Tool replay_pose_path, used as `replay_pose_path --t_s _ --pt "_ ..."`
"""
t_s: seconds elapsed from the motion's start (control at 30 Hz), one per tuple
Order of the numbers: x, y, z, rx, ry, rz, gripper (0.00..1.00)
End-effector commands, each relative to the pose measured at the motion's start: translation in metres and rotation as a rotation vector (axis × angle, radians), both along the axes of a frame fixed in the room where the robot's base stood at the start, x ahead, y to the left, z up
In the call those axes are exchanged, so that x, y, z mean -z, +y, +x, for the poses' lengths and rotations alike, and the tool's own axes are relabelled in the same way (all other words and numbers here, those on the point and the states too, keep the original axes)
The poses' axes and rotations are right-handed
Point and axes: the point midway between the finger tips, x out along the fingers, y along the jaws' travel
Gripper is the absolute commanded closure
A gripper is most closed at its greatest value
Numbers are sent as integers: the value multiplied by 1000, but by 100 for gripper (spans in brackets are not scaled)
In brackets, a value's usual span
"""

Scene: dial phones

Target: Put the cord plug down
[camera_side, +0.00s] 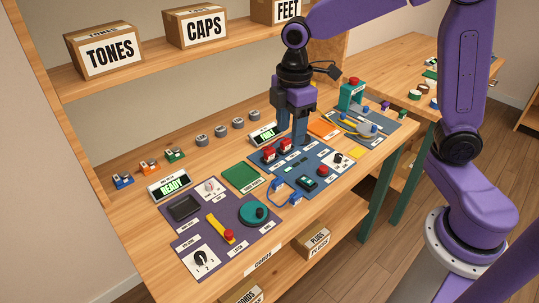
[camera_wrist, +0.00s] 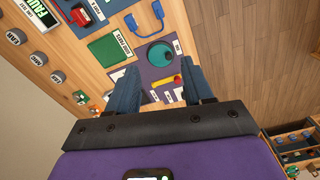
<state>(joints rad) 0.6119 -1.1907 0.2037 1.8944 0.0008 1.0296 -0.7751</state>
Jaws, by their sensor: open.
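My gripper (camera_side: 290,138) is above the blue panel (camera_side: 337,159) in the side view, its jaws apart with nothing seen between them. In the wrist view its two dark blue fingers (camera_wrist: 158,64) frame the purple panel below. A blue cord (camera_side: 287,197) lies looped at the front left edge of the blue panel. Its blue end, which looks like the cord plug (camera_side: 275,184), rests on the panel, apart from my gripper. The cord also shows at the top of the wrist view (camera_wrist: 143,20). Whether the plug sits in a socket is too small to tell.
The purple panel (camera_side: 203,251) holds a teal dial (camera_side: 252,214) and a yellow lever (camera_side: 222,230). A green pad (camera_side: 240,177) lies between panels. A shelf with boxes (camera_side: 110,52) is behind.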

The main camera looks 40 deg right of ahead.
Motion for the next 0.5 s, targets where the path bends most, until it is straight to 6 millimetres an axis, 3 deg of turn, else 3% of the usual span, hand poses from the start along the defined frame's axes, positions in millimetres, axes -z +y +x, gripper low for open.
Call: replay_pose_path --t_s 0.1,0.3,0.5 --pt "6 -10 48 -40 5 -4 49" --pt "20 -41 118 -122 8 -8 49" --pt "34 -77 164 -187 10 -9 49"
